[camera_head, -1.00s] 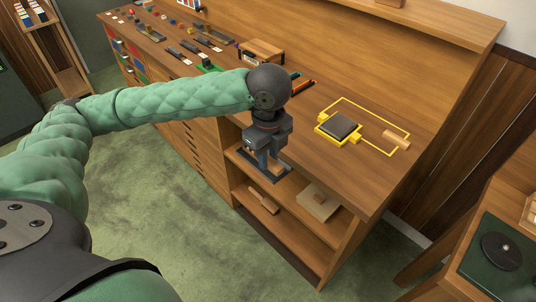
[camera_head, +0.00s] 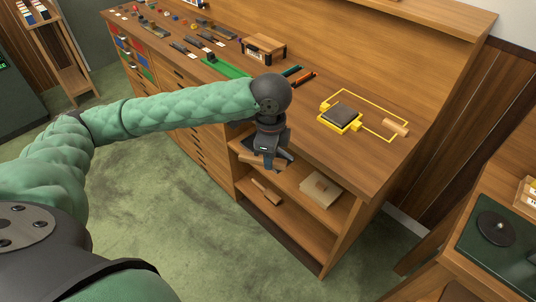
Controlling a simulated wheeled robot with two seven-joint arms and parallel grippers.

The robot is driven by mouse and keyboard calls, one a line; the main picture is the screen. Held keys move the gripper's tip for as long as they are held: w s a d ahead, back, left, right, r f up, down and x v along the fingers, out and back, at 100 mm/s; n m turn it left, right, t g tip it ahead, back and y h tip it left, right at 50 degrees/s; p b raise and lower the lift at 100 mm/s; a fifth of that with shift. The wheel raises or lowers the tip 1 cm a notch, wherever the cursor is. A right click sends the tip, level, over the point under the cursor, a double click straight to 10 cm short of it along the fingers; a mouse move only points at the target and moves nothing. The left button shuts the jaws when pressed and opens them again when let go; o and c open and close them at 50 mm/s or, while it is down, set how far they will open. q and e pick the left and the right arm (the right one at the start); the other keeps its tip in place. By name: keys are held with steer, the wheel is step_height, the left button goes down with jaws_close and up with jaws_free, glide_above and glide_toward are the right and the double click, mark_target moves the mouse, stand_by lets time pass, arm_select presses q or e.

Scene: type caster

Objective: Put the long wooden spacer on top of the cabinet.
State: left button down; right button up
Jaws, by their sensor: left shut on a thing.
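The long wooden cabinet (camera_head: 370,165) has drawers on the left and open shelves at its near right end. My left gripper (camera_head: 271,160) is in front of the open shelf, below the level of the cabinet top. It is shut on a light-brown wooden piece (camera_head: 256,162), which appears to be the long wooden spacer. The fingers hide part of this piece, so I cannot tell its full length. Another small wooden piece (camera_head: 266,192) lies on the lower shelf, below the gripper. My right gripper is out of view.
A pale wooden block (camera_head: 320,190) lies on the shelf to the right. On the cabinet top are a dark pad in a yellow frame (camera_head: 339,118), a wooden cylinder (camera_head: 396,128), a small box (camera_head: 264,47) and several tools. The top's front right is clear.

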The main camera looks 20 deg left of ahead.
arm_select(q)
steer(key=w+f+n, duration=0.9)
steer(key=f+n, duration=0.1)
steer(key=n, duration=0.6)
steer(key=shift+f+n, duration=0.3)
steer(key=shift+f, duration=0.1)
steer(key=shift+r, duration=0.1)
steer(key=shift+s+a, duration=0.1)
steer(key=shift+a, duration=0.05)
